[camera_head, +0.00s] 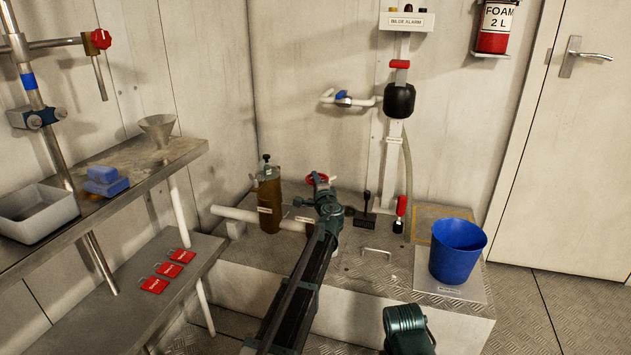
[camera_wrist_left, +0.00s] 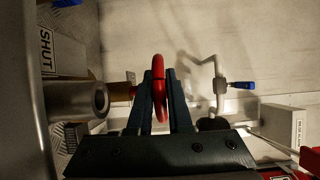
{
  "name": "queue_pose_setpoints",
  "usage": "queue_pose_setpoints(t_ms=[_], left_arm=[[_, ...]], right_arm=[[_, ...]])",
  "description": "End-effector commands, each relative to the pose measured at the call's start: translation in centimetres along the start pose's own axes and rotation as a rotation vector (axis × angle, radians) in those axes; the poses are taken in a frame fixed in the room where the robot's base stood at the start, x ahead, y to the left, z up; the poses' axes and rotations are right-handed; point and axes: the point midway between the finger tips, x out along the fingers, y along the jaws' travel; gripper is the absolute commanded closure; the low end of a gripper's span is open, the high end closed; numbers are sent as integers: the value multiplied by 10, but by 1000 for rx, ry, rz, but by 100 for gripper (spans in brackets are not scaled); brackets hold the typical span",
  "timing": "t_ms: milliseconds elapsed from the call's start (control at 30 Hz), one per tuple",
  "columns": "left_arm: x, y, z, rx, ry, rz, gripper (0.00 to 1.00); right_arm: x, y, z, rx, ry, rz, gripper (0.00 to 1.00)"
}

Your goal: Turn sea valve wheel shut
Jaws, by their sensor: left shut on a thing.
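The red sea valve wheel (camera_head: 313,178) stands on the pipe at the back of the raised plinth. My left gripper (camera_head: 322,184) reaches it from the front and partly hides it in the head view. In the left wrist view the wheel's red rim (camera_wrist_left: 160,88) runs between the two dark fingers of my left gripper (camera_wrist_left: 159,82), which are shut on it. A label reading SHUT (camera_wrist_left: 47,52) shows at the left of that view. My right gripper is not seen; only a teal part of my right arm shows at the bottom.
A brown strainer pot (camera_head: 268,200) stands left of the wheel on the white pipe. A small black lever (camera_head: 367,205) and a red-handled one (camera_head: 401,208) stand to the right. A blue bucket (camera_head: 456,252) sits at the plinth's right end. A metal bench (camera_head: 150,175) is at left.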

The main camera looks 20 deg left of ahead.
Motion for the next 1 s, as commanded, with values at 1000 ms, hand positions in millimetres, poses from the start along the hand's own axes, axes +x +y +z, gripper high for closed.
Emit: queue_pose_setpoints(t_ms=[1000], left_arm=[[-86, 0, 1, 0, 2, 0, 70]], right_arm=[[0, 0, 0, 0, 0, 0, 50]])
